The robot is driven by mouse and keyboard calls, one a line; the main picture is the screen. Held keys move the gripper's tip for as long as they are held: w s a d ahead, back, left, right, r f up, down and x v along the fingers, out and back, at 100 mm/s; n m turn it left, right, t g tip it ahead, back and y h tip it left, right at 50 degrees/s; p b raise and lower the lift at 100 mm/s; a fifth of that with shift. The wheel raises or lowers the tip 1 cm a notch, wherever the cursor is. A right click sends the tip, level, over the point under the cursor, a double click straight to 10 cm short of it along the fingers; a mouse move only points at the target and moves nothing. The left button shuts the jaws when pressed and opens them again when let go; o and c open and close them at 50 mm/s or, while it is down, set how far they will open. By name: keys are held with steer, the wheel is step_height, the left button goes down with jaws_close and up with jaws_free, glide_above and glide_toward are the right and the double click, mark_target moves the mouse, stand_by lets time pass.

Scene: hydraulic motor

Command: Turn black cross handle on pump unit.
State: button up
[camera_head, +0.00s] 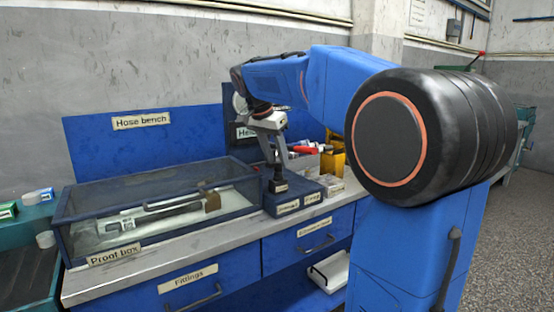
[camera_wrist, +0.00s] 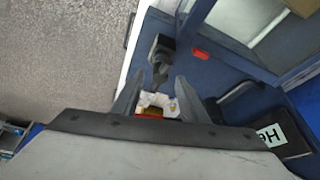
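The pump unit (camera_head: 292,203) is a low blue block with pale labels on the bench. A black handle with a dark square base (camera_head: 278,186) stands on its left part; I cannot make out a cross shape. In the wrist view a black handle part (camera_wrist: 160,62) shows just beyond the fingertips, between their lines. My gripper (camera_head: 276,161) points down above the handle. In the wrist view its two fingers (camera_wrist: 159,82) stand apart with a clear gap. I see no contact with the handle, though its upper end is partly hidden by the fingers in the head view.
A glass-topped proof box (camera_head: 120,250) stands left of the pump unit. Red and white items (camera_head: 304,150) and a yellow object (camera_head: 335,150) stand behind it. Blue drawers (camera_head: 205,290) are below the bench top. A blue back panel (camera_head: 150,145) rises behind.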

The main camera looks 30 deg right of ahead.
steer(key=shift+d+f, duration=0.2)
steer(key=shift+f, duration=0.3)
jaws_close()
